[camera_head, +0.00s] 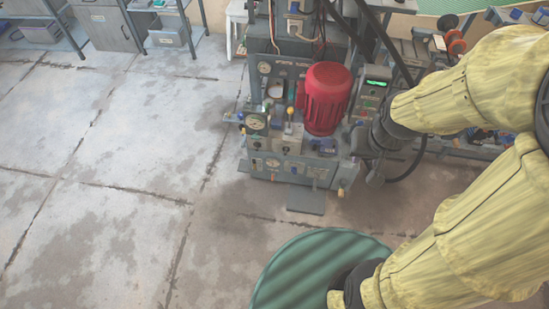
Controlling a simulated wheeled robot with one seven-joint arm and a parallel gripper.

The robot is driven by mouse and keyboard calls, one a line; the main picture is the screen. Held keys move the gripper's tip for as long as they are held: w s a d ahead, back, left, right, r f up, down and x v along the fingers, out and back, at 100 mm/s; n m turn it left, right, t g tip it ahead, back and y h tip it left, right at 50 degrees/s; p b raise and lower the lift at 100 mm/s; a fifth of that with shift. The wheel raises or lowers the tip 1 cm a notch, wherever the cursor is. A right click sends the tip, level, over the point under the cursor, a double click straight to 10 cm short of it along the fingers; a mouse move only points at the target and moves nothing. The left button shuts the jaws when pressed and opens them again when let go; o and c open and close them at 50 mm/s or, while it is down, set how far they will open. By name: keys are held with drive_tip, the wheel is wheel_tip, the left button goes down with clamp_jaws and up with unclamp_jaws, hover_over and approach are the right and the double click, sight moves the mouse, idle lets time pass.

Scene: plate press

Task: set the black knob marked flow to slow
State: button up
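The grey plate press (317,172) stands right of centre, with a red motor (326,97) on top. Its front carries gauges, small levers and several small dark knobs. They are too small to read, so I cannot tell which is the black flow knob or how it is set. My gripper (362,160) is at the end of my yellow-covered arm, beside the right side of the press. Its fingers are dark and small here. I cannot tell whether they are open or touching the press.
A control box with a green display (376,83) stands behind my wrist. A yellow-topped lever (290,111) rises from the press. A flat grey pedal or plate (306,203) lies in front of it. The concrete floor (110,160) to the left is clear.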

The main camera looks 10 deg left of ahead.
sight(285, 154)
idle(0.3)
drive_tip(key=w+a+f+m+t+b, duration=0.15)
drive_tip(key=w+a+f+b, duration=0.4)
drive_tip(key=f, duration=0.65)
drive_tip(key=w+a+f+m+t+h+b, duration=0.1)
drive_tip(key=w+a+f+t+b, duration=0.15)
drive_tip(key=w+f+b, duration=0.8)
drive_tip(key=w+a+f+m+t+b, duration=0.1)
drive_tip(key=w+a+f+b, duration=0.4)
drive_tip(key=f, duration=0.9)
drive_tip(key=a+f+n+t+b, duration=0.1)
drive_tip(key=a+f+t+b, duration=0.2)
drive_tip(key=f+b, duration=0.3)
drive_tip(key=s+a+f+n+t+b, duration=0.1)
drive_tip(key=a+f+t+b, duration=0.2)
drive_tip(key=f+b, duration=0.3)
drive_tip(key=a+f+n+t+b, duration=0.1)
drive_tip(key=f+t+b, duration=0.3)
drive_tip(key=f, duration=1)
drive_tip(key=shift+s+a+b, duration=0.3)
drive_tip(key=shift+a+b, duration=0.6)
drive_tip(key=shift+b, duration=0.05)
drive_tip(key=shift+w, duration=0.1)
